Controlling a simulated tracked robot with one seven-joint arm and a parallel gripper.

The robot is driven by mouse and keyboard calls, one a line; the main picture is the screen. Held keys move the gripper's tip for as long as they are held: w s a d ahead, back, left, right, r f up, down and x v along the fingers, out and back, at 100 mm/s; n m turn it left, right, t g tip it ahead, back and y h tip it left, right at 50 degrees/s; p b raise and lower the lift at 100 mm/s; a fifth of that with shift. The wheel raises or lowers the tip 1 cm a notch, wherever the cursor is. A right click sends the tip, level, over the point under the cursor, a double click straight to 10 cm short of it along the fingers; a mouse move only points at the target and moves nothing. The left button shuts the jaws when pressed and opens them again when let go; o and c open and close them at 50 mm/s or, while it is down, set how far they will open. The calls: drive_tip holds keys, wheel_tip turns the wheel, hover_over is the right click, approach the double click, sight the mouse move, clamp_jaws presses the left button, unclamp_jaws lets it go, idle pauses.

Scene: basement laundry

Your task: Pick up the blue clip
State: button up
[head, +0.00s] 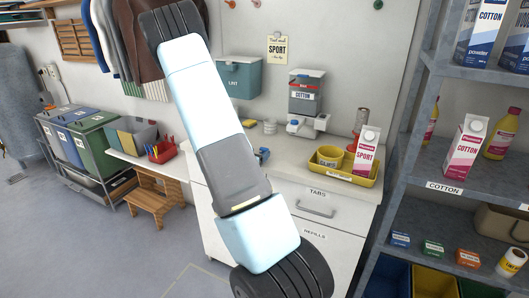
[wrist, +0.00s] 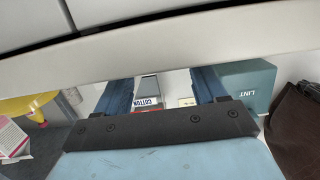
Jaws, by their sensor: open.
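My gripper (wrist: 165,80) is open in the wrist view, with its two blue fingers apart and nothing visibly held between them. In the head view my arm crosses the middle of the picture and hides part of the white counter (head: 325,183). A small blue shape (head: 262,155) shows at the arm's right edge, over the counter. I cannot tell whether it is the blue clip or part of my gripper. No blue clip can be clearly made out in the wrist view.
A COTTON dispenser (head: 306,95) and teal LINT box (head: 238,77) are at the wall. A grey shelf unit (head: 455,190) stands right. A wooden stool (head: 157,197) stands left.

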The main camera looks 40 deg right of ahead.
sight(263, 148)
drive_tip(key=shift+r+x, duration=0.1)
drive_tip(key=shift+x, duration=1.25)
drive_tip(key=shift+r+x, duration=0.15)
drive_tip(key=shift+x, duration=1.15)
drive_tip(key=shift+s, duration=0.15)
drive_tip(key=c, duration=1)
drive_tip(key=shift+c, duration=0.2)
